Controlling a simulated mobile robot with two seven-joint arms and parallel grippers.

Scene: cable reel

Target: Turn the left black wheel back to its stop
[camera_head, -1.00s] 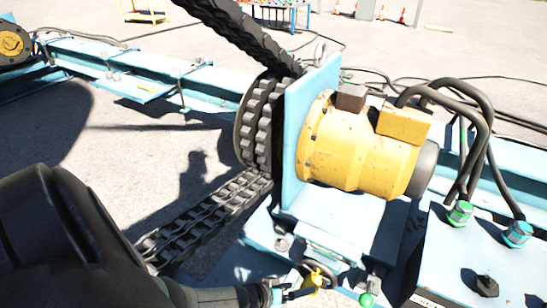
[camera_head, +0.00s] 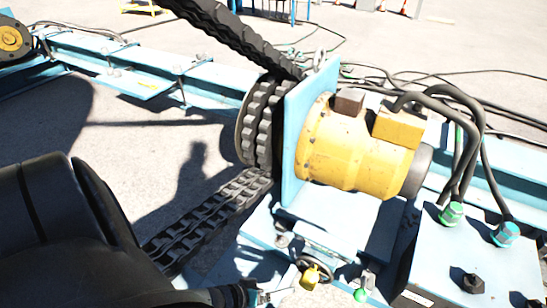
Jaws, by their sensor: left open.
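A small black handwheel (camera_head: 326,269) with a yellow piece (camera_head: 310,278) in front of it sits low on the light blue frame, below the yellow motor. Only part of its rim shows. My left arm comes in from the lower left, and its gripper (camera_head: 281,294) is at the bottom edge, just left of and below the wheel. The gripper is open, with its fingers partly cut off by the picture edge. I see a gap to the wheel rim, but cannot tell its depth. My right gripper is out of view.
The yellow motor (camera_head: 352,150) and chain sprocket (camera_head: 262,122) stand above the wheel. A heavy chain (camera_head: 210,215) runs down left behind my arm. A small green knob (camera_head: 361,295) is beside the wheel.

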